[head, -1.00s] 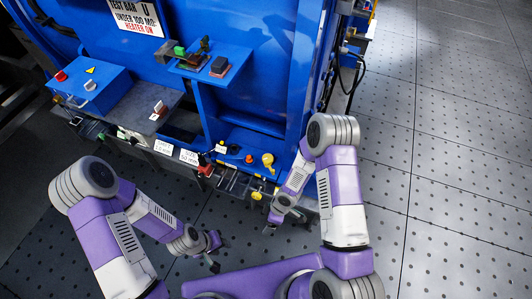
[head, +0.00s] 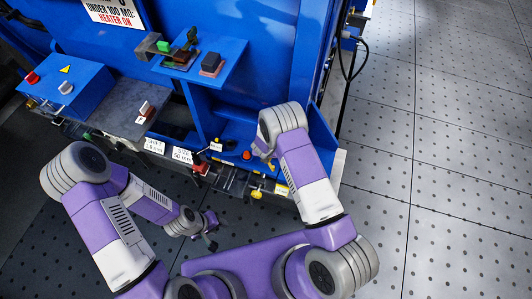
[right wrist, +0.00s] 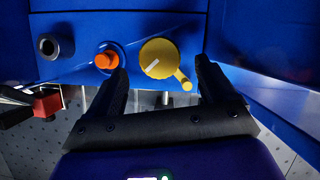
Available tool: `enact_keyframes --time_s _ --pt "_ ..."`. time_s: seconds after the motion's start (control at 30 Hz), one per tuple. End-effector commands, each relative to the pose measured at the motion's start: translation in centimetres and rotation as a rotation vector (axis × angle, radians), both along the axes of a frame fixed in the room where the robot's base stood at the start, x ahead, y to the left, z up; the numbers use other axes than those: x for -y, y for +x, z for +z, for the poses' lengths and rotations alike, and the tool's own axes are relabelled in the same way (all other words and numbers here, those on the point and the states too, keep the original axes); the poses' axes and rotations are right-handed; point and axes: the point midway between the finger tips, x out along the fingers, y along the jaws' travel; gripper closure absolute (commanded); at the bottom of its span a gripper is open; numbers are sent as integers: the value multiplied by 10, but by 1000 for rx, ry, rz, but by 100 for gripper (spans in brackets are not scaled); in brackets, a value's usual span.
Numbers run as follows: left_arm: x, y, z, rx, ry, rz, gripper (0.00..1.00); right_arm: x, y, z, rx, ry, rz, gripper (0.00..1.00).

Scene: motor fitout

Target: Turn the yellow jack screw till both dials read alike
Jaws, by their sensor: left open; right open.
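The yellow jack screw (right wrist: 157,56) is a round knob with a white mark and a short crank handle pointing down-right in the right wrist view. My right gripper (right wrist: 162,66) is open, one finger on either side of the yellow knob; I cannot tell whether they touch it. In the head view my right arm hides that gripper and most of the screw, leaving a bit of yellow (head: 271,166). My left gripper (head: 217,234) is open and empty, low in front of the bench. I cannot make out the two dials.
An orange button (right wrist: 107,60) sits left of the screw, close to my right gripper's left finger. A dark round socket (right wrist: 51,46) is further left. A blue wall (right wrist: 270,55) stands on the right. Another yellow knob (head: 257,193) is on the bench's front edge.

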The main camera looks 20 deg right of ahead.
Motion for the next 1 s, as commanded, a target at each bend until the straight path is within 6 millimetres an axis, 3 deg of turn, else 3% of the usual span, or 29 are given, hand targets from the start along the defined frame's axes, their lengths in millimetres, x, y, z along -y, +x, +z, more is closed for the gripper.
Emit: enact_keyframes --time_s 0.03,0.2,0.57,0.93,1.0 --pt "0 0 -5 1 0 0 57 1 3 -11 0 -1 2 16" --pt "0 1 -11 1 0 0 57 3 10 -28 0 0 1 16" --pt "0 1 -11 1 0 0 57 4 12 -32 0 2 -1 16" --pt "0 1 -11 2 0 1 57 4 12 -31 0 2 -1 71" --pt "0 1 -11 2 0 1 57 4 12 -31 0 2 -2 72"
